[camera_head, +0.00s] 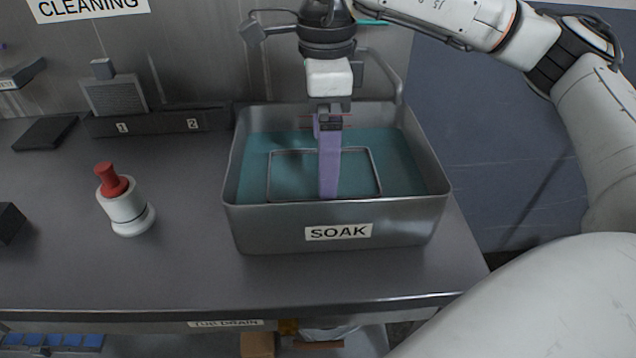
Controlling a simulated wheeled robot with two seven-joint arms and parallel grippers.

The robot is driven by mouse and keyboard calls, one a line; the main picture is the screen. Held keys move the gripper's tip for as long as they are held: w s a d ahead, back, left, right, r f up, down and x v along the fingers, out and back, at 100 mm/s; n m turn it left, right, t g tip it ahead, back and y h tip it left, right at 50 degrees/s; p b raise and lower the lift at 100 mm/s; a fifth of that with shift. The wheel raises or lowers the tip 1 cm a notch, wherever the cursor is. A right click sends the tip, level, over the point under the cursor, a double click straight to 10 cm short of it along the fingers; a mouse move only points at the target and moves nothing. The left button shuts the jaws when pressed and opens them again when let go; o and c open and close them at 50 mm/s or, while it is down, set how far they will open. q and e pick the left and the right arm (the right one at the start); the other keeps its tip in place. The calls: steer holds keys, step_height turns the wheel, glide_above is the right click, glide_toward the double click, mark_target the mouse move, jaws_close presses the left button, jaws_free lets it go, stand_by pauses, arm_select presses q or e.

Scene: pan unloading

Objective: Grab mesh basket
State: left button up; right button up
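The mesh basket shows as a thin grey wire frame (374,170) in the teal liquid of the metal SOAK tub (270,228). Its lower part is hidden by the liquid. A purple upright strip (329,172), seemingly the basket's handle, rises from the frame. My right gripper (330,123) points down over the tub at the top of this strip. Its fingertips overlap the strip in the picture, and I cannot tell whether they grip it. My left gripper is not in view.
A white bottle with a red top (126,204) stands on the counter left of the tub. A dark rack marked 1 and 2 (160,121) is at the back left, with a grey mesh panel (114,95) above it. The counter's front left (130,275) is clear.

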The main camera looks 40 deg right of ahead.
steer(key=shift+a+f, duration=0.15)
steer(key=shift+f, duration=2.9)
steer(key=c, duration=0.8)
